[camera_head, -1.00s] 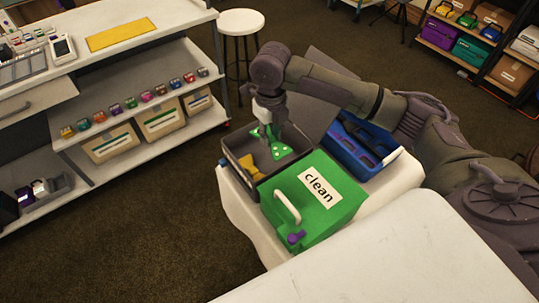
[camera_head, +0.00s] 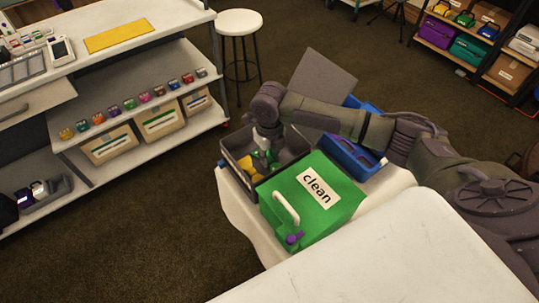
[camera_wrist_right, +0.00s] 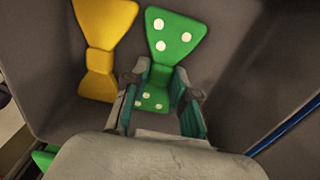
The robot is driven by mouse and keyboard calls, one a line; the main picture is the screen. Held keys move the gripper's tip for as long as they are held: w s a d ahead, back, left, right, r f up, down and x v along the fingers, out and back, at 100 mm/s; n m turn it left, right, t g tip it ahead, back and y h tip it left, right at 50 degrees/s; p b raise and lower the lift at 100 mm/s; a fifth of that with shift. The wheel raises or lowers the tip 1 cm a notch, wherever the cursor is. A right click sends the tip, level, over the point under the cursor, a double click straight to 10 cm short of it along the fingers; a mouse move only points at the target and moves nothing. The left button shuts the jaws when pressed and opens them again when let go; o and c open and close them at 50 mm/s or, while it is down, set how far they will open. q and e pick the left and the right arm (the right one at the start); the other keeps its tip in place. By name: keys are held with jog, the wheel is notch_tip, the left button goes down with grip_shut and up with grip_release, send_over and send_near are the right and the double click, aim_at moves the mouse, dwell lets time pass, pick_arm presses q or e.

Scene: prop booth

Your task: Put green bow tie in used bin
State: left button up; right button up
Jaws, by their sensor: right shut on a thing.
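The green bow tie with white dots (camera_wrist_right: 170,42) is between the fingers of my right gripper (camera_wrist_right: 160,80), which is shut on its narrow middle. In the head view my right gripper (camera_head: 264,157) reaches down inside the open dark grey bin (camera_head: 292,143). The green bow tie is down within the bin walls there, partly hidden by the gripper. A yellow bow tie (camera_head: 247,166) lies in the bin to the left; it also shows in the right wrist view (camera_wrist_right: 98,60). No "used" label shows on the bin. My left gripper is not in view.
A closed green box marked "clean" (camera_head: 335,205) with a white handle stands beside the grey bin on a white surface. A blue divided bin (camera_head: 352,157) is behind it. A white shelf unit with a wide counter (camera_head: 150,58) and a stool (camera_head: 240,22) stand at left.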

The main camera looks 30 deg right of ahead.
aim_at(270, 159)
jog(key=o, duration=0.9)
notch_tip(270, 159, up, 12)
jog(key=shift+r+b, duration=0.1)
jog(key=shift+b, duration=0.35)
jog(key=shift+a, duration=0.1)
